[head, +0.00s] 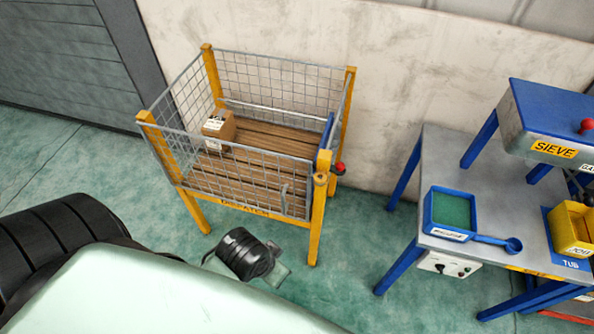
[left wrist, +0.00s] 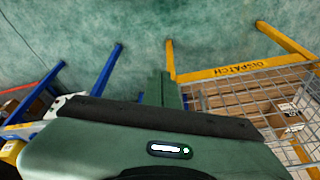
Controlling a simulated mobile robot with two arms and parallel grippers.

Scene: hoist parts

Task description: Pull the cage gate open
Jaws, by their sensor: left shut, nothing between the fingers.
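The cage (head: 319,215) has yellow posts, grey wire mesh sides and a wooden slat floor. Its front mesh gate (head: 235,168) stands in line with the front posts and looks closed. A grey curved handle (head: 284,197) is near the gate's right end. The gate's mesh also shows in the left wrist view (left wrist: 235,95), beside the yellow rail (left wrist: 240,69) marked DISPATCH. My left gripper (head: 273,247) is low in front of the cage, apart from the handle. Its narrow green fingers (left wrist: 165,85) are shut and empty. My right gripper is in neither view.
A cardboard box (head: 219,125) sits inside the cage. A blue bar (head: 327,131) and red knob (head: 339,168) are at the cage's right side. A grey table (head: 415,215) with blue legs stands at the right. Floor between them is clear.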

